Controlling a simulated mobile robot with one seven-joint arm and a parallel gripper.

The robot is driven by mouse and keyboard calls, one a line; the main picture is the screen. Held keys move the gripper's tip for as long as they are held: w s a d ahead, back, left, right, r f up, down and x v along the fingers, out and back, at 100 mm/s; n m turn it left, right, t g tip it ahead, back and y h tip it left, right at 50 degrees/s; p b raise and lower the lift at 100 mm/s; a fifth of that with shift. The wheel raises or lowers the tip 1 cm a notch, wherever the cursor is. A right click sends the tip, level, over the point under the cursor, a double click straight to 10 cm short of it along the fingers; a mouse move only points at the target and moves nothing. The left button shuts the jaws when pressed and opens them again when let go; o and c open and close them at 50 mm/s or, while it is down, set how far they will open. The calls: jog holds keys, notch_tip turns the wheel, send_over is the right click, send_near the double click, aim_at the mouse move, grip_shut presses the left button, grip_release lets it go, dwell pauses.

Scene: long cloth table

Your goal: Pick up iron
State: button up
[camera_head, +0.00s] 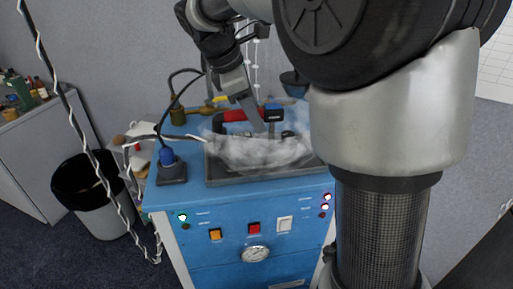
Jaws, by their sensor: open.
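The iron (237,115), with a red handle and dark parts, sits at the back of a grey tray (262,178) on top of a blue machine. White, see-through steam covers much of its lower body, so its outline is unclear. My gripper (257,124) reaches down from above, its fingers beside and in front of the red handle. It is open. I cannot tell whether a finger touches the handle.
The blue machine (205,263) has buttons and a gauge in front. A black and blue fitting (170,168) with cables stands left of the tray. A bin (98,195) and a grey cabinet (38,150) are further left. My own arm hides the right side.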

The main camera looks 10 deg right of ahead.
aim_at(259, 141)
jog(key=x, duration=0.4)
jog(key=shift+w+a+f+b, duration=0.1)
jog(key=shift+a+f+b, duration=0.05)
jog(key=shift+f+b, duration=0.2)
jog(key=shift+c, duration=0.4)
grip_shut()
jog(key=shift+w+r, duration=0.1)
jog(key=shift+r, duration=0.15)
